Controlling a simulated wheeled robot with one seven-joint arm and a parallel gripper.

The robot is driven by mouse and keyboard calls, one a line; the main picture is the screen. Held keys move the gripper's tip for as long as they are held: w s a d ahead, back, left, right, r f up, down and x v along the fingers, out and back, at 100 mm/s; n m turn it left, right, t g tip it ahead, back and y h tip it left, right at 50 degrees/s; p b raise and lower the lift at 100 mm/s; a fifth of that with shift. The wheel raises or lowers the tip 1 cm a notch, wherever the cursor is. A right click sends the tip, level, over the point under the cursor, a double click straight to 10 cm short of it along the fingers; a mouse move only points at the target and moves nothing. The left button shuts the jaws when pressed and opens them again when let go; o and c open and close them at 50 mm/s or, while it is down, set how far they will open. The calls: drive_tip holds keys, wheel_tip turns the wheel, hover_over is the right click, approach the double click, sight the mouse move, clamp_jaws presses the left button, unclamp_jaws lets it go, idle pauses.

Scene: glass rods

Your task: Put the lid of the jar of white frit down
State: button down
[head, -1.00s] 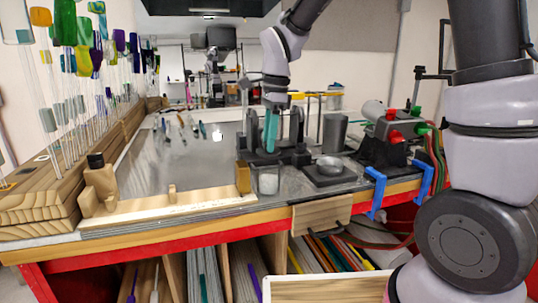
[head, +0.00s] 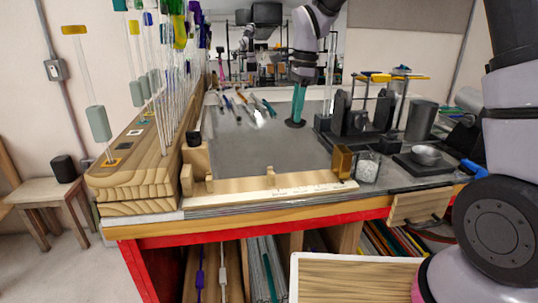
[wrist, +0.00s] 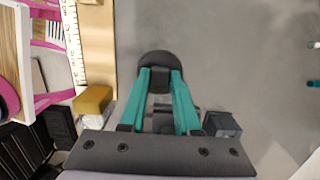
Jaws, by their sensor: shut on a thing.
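My gripper (head: 298,100), with teal fingers, is shut on a dark round lid (head: 295,123). The lid is low over the open grey worktop, flat side down; I cannot tell if it touches the surface. In the wrist view the lid (wrist: 158,62) sits between the tips of my gripper (wrist: 160,82). The jar of white frit (head: 367,168) stands open near the front edge of the bench, to the right of and nearer than the lid. White contents show through its clear wall.
An amber block (head: 342,160) stands left of the jar. A wooden ruler strip (head: 270,188) runs along the front edge. Dark bench equipment (head: 355,120) and a metal bowl (head: 426,154) are at right. Tools (head: 240,103) lie at back left. The middle worktop (head: 245,145) is clear.

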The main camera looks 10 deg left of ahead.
drive_tip(key=f, duration=0.2)
drive_tip(key=a+f, duration=0.1)
drive_tip(key=f, duration=0.3)
drive_tip(key=shift+w+a+f, duration=0.1)
drive_tip(key=shift+w+a, duration=0.05)
drive_tip(key=shift+w, duration=0.1)
drive_tip(key=shift+f, duration=2.05)
drive_tip(key=shift+f, duration=0.15)
drive_tip(key=c, duration=0.6)
unclamp_jaws()
